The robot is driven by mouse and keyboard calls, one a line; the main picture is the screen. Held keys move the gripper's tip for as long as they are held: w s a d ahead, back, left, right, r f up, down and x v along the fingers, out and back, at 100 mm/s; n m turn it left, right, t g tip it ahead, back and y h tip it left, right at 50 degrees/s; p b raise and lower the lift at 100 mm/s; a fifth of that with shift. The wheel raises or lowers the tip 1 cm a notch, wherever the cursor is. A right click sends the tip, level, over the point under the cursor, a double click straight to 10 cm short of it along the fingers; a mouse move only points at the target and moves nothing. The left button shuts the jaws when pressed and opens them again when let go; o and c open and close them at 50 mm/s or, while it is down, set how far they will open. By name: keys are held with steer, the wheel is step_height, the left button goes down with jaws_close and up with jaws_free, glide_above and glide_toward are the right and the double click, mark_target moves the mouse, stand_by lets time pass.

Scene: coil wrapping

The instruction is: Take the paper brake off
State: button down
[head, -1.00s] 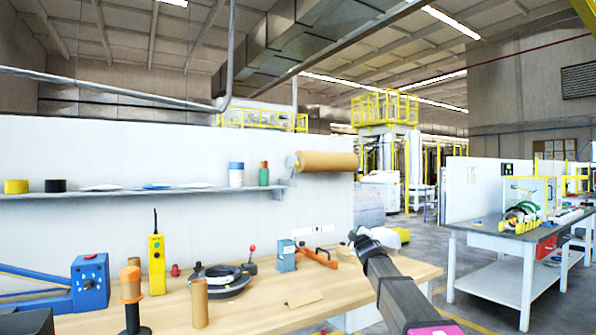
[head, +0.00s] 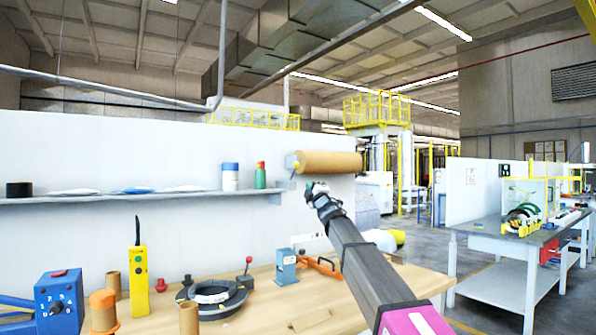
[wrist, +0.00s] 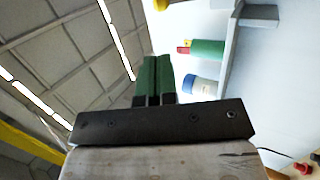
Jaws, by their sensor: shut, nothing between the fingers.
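The brown paper roll (head: 330,162) is mounted level on the wall at the right end of the shelf. A pale bracket with a small round end piece (head: 293,162) is at its left end. I cannot make out a separate brake part at this size. My gripper (head: 312,186) is just below the left part of the roll, empty, and I cannot tell its exact gap to the roll. In the wrist view its two green fingers (wrist: 157,58) are pressed together, with nothing between them. The roll does not show clearly there.
The wall shelf (head: 130,199) holds a blue-and-white jar (head: 230,177), a green bottle (head: 260,176) and flat items. The wooden bench (head: 240,310) below carries a black ring coil (head: 214,297), a blue device (head: 59,300) and a yellow pendant (head: 138,280). Open floor lies right of the bench.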

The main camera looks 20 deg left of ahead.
mark_target(297, 164)
steer(key=shift+w, duration=0.1)
steer(key=x, duration=1.4)
steer(key=shift+r, duration=0.15)
steer(key=shift+w+a+r, duration=0.45)
steer(key=shift+a+r, duration=0.05)
steer(key=shift+r, duration=0.25)
steer(key=shift+x, duration=1.05)
steer(key=shift+w+a+r, duration=0.25)
steer(key=shift+w+a, duration=0.25)
steer(key=shift+a, duration=0.2)
steer(key=shift+w+a+r, duration=0.3)
steer(key=shift+w+a, duration=0.25)
steer(key=shift+a, duration=0.15)
steer(key=shift+w+a+r, duration=0.25)
steer(key=shift+w+a, duration=0.25)
steer(key=shift+a, duration=0.2)
